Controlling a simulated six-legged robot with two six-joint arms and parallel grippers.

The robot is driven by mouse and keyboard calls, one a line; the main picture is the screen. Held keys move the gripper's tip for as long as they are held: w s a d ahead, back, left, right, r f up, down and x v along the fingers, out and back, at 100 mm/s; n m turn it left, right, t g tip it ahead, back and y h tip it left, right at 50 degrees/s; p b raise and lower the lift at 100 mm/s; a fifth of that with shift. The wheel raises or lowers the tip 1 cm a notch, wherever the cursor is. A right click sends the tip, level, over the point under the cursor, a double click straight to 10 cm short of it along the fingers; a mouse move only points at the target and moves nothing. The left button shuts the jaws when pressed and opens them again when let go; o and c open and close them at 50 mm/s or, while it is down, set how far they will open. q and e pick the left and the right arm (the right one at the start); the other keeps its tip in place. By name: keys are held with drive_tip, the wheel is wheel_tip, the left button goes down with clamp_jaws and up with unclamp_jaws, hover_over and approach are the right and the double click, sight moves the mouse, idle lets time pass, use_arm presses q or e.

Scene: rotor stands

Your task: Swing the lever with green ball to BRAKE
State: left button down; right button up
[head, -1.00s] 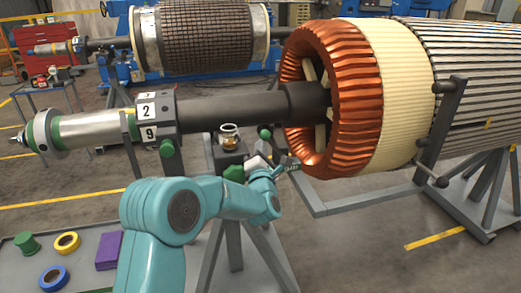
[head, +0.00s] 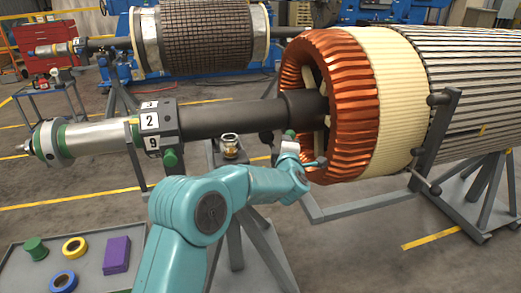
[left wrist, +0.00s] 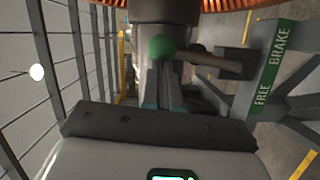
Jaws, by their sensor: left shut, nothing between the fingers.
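The green ball (left wrist: 162,48) shows in the left wrist view, just ahead of the fingertips of my left gripper (left wrist: 162,70). The fingers are shut and empty. I cannot tell whether they touch the ball.
The copper-wound rotor (head: 345,105) and its dark shaft (head: 225,115) stand close above my left arm. Grey stand legs (head: 265,255) are below. A grey table (head: 20,265) at the lower left holds tape rolls, a green piece and a purple block (head: 117,254).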

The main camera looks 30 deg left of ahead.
use_arm(q)
drive_tip(key=w+d+m+p, duration=0.1)
drive_tip(key=w+m+g+p, duration=0.1)
drive_tip(key=p, duration=0.1)
drive_tip(key=shift+d+r, duration=0.25)
drive_tip(key=shift+d, duration=0.1)
drive_tip(key=shift+w+d+f+m+p, duration=0.3)
drive_tip(key=shift+w+d+m+p, duration=0.1)
drive_tip(key=shift+w+d, duration=0.1)
drive_tip(key=shift+w+d+f+m+p, duration=0.3)
drive_tip(key=shift+w+d+m, duration=0.1)
drive_tip(key=shift+w, duration=0.1)
use_arm(e)
drive_tip(key=shift+w+d+r, duration=0.1)
drive_tip(key=shift+w+r, duration=0.05)
drive_tip(key=shift+r, duration=1.25)
drive_tip(key=shift+w+d+r, duration=0.1)
drive_tip(key=shift+r, duration=1.3)
use_arm(q)
drive_tip(key=shift+a, duration=0.15)
use_arm(e)
drive_tip(key=shift+d, duration=0.15)
